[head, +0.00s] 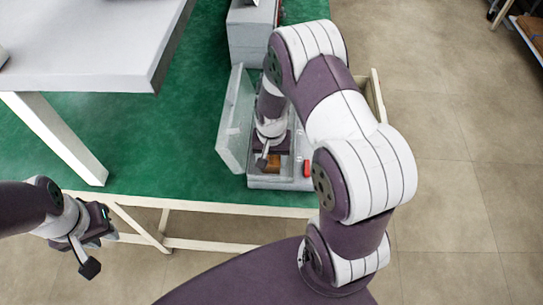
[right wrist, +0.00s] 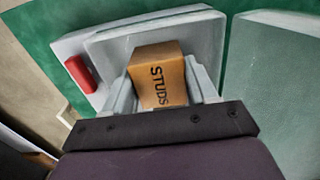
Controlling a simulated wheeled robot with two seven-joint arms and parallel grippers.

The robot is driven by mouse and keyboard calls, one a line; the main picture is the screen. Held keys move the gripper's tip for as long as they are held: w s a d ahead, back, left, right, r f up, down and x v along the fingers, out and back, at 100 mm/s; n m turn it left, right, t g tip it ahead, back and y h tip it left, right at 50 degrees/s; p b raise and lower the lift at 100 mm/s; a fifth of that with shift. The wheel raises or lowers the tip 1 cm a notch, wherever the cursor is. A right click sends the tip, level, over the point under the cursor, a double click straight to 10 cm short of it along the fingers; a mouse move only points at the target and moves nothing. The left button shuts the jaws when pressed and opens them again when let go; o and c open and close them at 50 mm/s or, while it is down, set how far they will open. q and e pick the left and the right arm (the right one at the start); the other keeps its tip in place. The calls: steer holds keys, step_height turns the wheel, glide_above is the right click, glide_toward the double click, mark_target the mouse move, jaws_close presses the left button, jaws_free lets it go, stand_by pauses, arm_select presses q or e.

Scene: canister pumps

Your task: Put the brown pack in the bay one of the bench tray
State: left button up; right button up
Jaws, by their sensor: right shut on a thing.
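The brown pack is a small box marked STUDS. It sits between the grey fingers of my right gripper (right wrist: 162,85) in the right wrist view, where its printed face (right wrist: 158,72) shows. In the head view only a small brown patch of the pack (head: 272,164) shows under my right gripper (head: 271,155). The gripper is shut on it, over a pale grey container (head: 262,182) on the green bench. I cannot tell whether the pack touches the container's floor, or make out bay markings. My left gripper (head: 112,237) is at the lower left, away from the bench top; its fingers are unclear.
A pale panel (head: 234,125) stands tilted at the container's left side. A red part (head: 307,169) is at its right, also seen in the right wrist view (right wrist: 78,73). A grey box (head: 250,38) stands behind. A white table (head: 85,50) overhangs upper left. Green bench top (head: 170,150) is clear left of the panel.

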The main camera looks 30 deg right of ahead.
mark_target(271, 158)
steer(key=o, duration=1.1)
step_height(271, 158, up, 12)
steer(key=s+a+r+n, duration=0.1)
steer(key=s+n, duration=0.1)
steer(key=s, duration=0.1)
steer(key=s+a+r+n+t, duration=0.1)
steer(key=s+a+n, duration=0.1)
steer(key=s, duration=0.1)
steer(key=s+a+r+n, duration=0.1)
steer(key=s+a+n, duration=0.1)
steer(key=s, duration=0.1)
steer(key=shift+a+n, duration=0.1)
steer(key=shift+n, duration=0.2)
